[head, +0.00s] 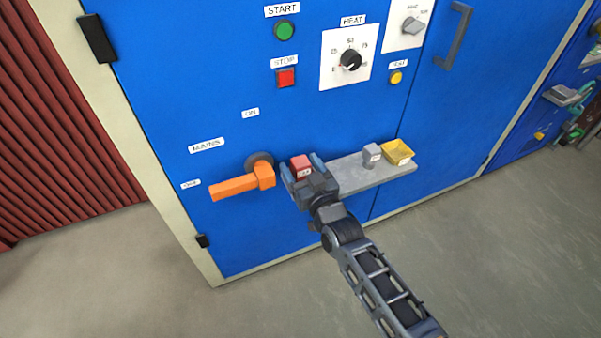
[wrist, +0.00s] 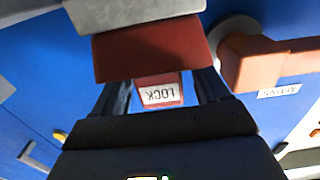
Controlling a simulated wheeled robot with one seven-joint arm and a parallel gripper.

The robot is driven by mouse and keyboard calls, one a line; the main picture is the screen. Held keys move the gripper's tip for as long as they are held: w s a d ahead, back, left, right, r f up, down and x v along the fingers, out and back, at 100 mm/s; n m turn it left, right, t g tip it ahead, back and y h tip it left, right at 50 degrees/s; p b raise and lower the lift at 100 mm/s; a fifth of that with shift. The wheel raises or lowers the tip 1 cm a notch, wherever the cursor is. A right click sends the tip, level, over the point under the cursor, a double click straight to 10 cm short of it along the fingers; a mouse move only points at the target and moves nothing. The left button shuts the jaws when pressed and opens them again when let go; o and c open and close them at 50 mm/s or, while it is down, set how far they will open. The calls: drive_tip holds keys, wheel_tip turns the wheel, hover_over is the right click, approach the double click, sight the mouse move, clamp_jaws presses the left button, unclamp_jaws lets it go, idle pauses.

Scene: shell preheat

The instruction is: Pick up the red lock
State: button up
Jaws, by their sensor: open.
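The red lock (head: 301,162) sits at the left end of the grey shelf (head: 345,178) on the blue cabinet. My gripper (head: 303,172) is open, with one finger on each side of the lock in the head view. In the wrist view, the red lock (wrist: 150,50) and its white LOCK label show upside down in front of and between my open fingers (wrist: 162,88). I cannot tell whether either finger touches it. My gripper hides the lock's lower part in the head view.
The orange mains handle (head: 240,184) sticks out just left of my gripper; it also shows in the wrist view (wrist: 265,62). The shelf between is bare.

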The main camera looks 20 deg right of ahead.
drive_tip(key=shift+w+r, duration=0.1)
drive_tip(key=shift+w, duration=0.35)
drive_tip(key=shift+w+p, duration=0.4)
drive_tip(key=shift+w, duration=0.3)
drive_tip(key=c, duration=1)
drive_tip(key=shift+c, duration=0.4)
